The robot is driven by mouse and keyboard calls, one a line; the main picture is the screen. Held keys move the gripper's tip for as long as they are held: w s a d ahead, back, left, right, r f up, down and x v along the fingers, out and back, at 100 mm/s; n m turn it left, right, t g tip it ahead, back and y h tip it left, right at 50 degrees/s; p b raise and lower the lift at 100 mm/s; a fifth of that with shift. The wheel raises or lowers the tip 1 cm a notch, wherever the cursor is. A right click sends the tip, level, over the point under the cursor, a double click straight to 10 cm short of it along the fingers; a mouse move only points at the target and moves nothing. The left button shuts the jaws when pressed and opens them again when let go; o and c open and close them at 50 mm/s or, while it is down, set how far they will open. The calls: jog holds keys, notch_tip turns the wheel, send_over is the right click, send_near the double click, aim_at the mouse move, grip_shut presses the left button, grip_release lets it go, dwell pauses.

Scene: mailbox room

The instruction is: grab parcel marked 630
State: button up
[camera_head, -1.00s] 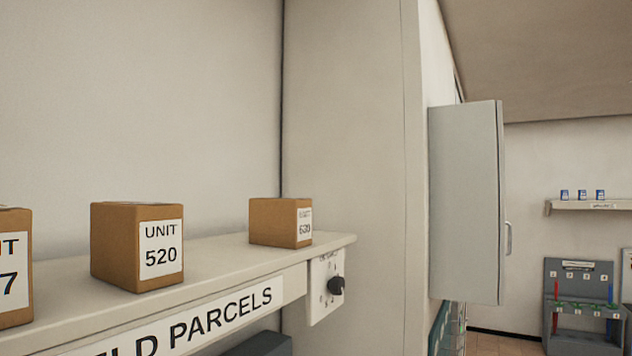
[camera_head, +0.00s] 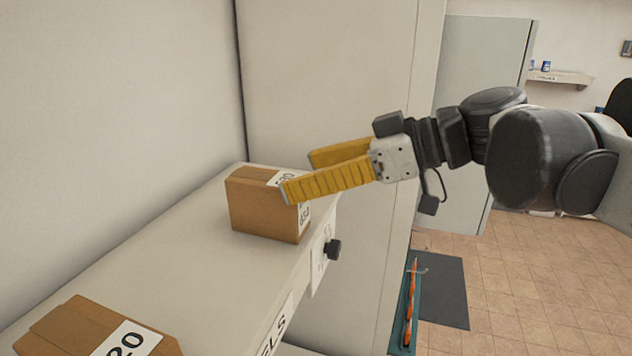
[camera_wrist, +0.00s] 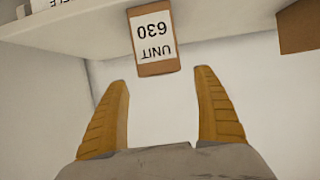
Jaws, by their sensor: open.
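The parcel marked 630 (camera_head: 262,213) is a brown cardboard box at the far end of the shelf in the head view. In the wrist view the parcel's label (camera_wrist: 153,35) reads "UNIT 630" upside down, ahead of and between my fingers. My gripper (camera_head: 297,175) is open with yellow ribbed fingers, coming in from the right. In the head view the nearer finger overlaps the box's top right corner and hides part of its label. In the wrist view both fingers (camera_wrist: 162,82) are apart with nothing between them; the tips appear just short of the box. I cannot tell whether they touch it.
The parcel marked 520 (camera_head: 98,332) sits nearer on the same shelf (camera_head: 190,265). A black knob (camera_head: 333,249) sticks out from the shelf's front end. A wall panel (camera_head: 335,80) stands behind the 630 parcel. Tiled floor (camera_head: 500,270) lies open to the right.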

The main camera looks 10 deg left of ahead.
aim_at(281, 179)
jog(key=shift+x, duration=0.95)
jog(key=p+x, duration=0.2)
jog(key=x, duration=0.2)
jog(key=shift+s+a, duration=0.15)
jog(key=shift+a, duration=0.1)
jog(key=shift+a+f, duration=0.25)
jog(key=shift+a, duration=0.1)
jog(key=shift+d, duration=0.15)
jog(key=shift+c, duration=1.3)
jog(key=c, duration=1.3)
jog(key=shift+o, duration=0.2)
jog(key=shift+r, duration=0.1)
